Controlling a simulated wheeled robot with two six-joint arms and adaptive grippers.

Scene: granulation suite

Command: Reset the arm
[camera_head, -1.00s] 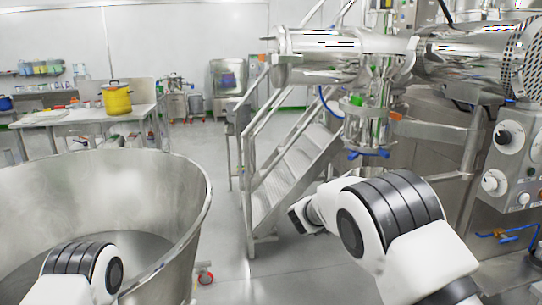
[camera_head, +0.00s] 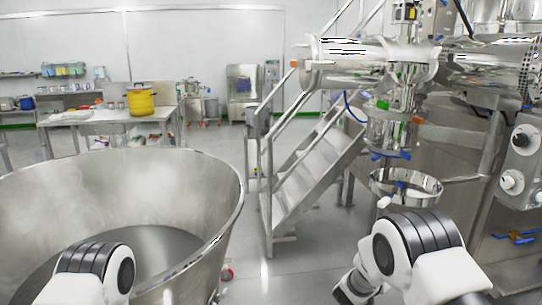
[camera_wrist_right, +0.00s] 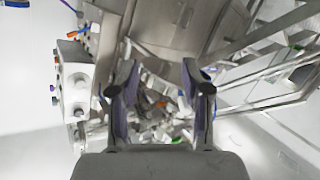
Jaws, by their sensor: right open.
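My right gripper (camera_wrist_right: 160,80) shows in the right wrist view with its two fingers spread apart. Nothing is between the fingers. In the head view my right arm (camera_head: 425,245) is at the lower right, bent, with its wrist end at the bottom edge; the fingers cannot be made out there. My left arm (camera_head: 95,270) shows only as a joint at the lower left, in front of the big steel bowl. My left gripper is outside the picture.
The large steel bowl (camera_head: 215,235) fills the lower left. Metal steps (camera_head: 305,170) with handrails stand in the middle. Steel machinery (camera_head: 370,65) and a steel ring (camera_head: 405,188) are at the right, behind my right arm. A yellow pot (camera_head: 141,102) stands on the far table.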

